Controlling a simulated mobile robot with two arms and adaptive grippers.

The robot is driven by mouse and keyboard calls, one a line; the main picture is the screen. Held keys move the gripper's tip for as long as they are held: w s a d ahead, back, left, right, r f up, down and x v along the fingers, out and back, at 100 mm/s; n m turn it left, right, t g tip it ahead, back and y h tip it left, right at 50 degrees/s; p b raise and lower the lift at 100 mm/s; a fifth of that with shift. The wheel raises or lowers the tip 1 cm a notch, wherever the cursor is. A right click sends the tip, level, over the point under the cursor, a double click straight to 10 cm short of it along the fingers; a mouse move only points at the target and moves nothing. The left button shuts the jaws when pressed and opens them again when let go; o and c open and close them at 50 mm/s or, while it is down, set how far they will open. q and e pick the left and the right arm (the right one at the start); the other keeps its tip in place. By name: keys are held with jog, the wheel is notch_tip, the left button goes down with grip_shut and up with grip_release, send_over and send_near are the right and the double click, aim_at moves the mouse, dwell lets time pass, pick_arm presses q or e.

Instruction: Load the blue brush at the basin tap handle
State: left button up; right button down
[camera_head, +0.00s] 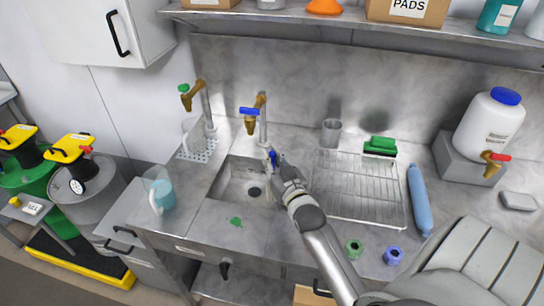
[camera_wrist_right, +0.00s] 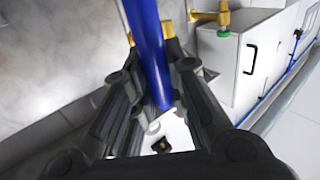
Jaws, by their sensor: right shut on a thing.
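My right gripper (camera_head: 277,160) reaches over the basin (camera_head: 230,184) from the lower right. It is shut on the blue brush (camera_head: 272,156), of which only a small part shows in the head view. In the right wrist view the brush's blue handle (camera_wrist_right: 150,50) runs down between the fingers of the right gripper (camera_wrist_right: 155,95). The basin tap with the blue tap handle (camera_head: 250,111) stands behind the basin. Its brass spout is just above and left of the gripper; whether the brush touches it I cannot tell. My left gripper is out of view.
A second tap has a green handle (camera_head: 184,88). A wire rack (camera_head: 360,190) and light blue cylinder (camera_head: 420,200) lie right of the basin. A jug (camera_head: 159,190) stands left. A white container (camera_head: 490,125) is at the back right. A shelf (camera_head: 340,24) overhangs the counter.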

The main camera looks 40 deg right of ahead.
jog(key=shift+f+b, duration=0.8)
jog(key=shift+f, duration=0.7)
jog(key=shift+w+f, duration=0.15)
jog(key=shift+w, duration=0.15)
jog(key=f+b+x, duration=0.2)
jog(key=b+x, duration=0.7)
jog(key=x, duration=0.4)
jog(key=shift+w+f, duration=0.25)
jog(key=shift+d, duration=0.1)
jog(key=p+v, duration=0.5)
jog(key=v, duration=0.3)
